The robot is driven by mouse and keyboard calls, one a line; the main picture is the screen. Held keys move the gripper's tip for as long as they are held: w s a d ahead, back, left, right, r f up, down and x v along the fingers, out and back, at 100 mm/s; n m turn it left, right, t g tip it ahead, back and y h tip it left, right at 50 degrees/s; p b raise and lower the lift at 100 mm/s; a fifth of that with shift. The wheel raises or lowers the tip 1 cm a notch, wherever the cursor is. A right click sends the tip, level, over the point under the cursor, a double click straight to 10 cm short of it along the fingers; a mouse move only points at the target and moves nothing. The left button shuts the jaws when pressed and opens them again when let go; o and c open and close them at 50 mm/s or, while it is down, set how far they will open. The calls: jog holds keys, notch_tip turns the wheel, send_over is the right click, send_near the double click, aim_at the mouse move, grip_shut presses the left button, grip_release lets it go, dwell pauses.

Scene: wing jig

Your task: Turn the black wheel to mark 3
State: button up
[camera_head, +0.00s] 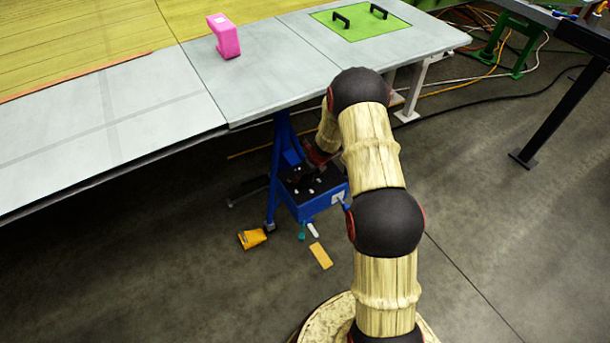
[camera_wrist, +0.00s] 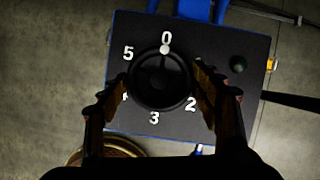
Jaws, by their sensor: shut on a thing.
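The black wheel (camera_wrist: 160,92) sits on the dark top of a blue box (camera_head: 316,204). Its white spot (camera_wrist: 165,48) is at mark 0 (camera_wrist: 166,36), at the top in the wrist view. Mark 3 (camera_wrist: 154,117) is on the near side of the wheel, with 2 (camera_wrist: 190,104) to its right and 5 (camera_wrist: 128,54) at upper left. Mark 4 is mostly hidden by the left finger, and 1 is hidden by the right finger. My gripper (camera_wrist: 161,80) is shut on the wheel, one finger on each side. In the head view my arm hides the wheel.
A dark green knob (camera_wrist: 238,64) is on the box top, right of the wheel. The grey table (camera_head: 270,75) stands above and behind the box, bearing a pink block (camera_head: 224,36) and a green plate (camera_head: 360,22). A yellow item (camera_head: 252,238) and an orange strip (camera_head: 321,256) lie on the floor.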

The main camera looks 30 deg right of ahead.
jog(key=shift+r+m+p, duration=0.1)
jog(key=shift+m+p, duration=0.3)
jog(key=shift+c, duration=0.4)
jog(key=m+p, duration=0.1)
jog(key=m+h+p, duration=0.1)
jog(key=shift+a+r+m, duration=0.1)
jog(key=shift+a+m, duration=0.1)
jog(key=shift+m, duration=0.2)
jog(key=m+h+p, duration=0.1)
jog(key=m+p, duration=0.1)
jog(key=m+h+p, duration=0.1)
jog(key=m+p, duration=0.2)
jog(key=shift+w+a+m+g, duration=0.1)
jog(key=shift+a+m+g, duration=0.05)
jog(key=shift+m+g, duration=0.15)
jog(key=m+p, duration=0.1)
jog(key=m, duration=0.1)
jog(key=m+g+h+p, duration=0.1)
jog(key=m+p, duration=0.1)
jog(key=shift+w+h, duration=0.1)
jog(key=shift+h, duration=0.2)
jog(key=shift+w+a+m+g+h+p, duration=0.1)
jog(key=shift+m+g+h+p, duration=0.25)
jog(key=shift+m, duration=0.55)
jog(key=shift+m+g+h+p, duration=0.15)
jog(key=shift+m+p, duration=0.3)
jog(key=shift+m, duration=0.45)
jog(key=o, duration=1.2)
jog(key=shift+c, duration=0.2)
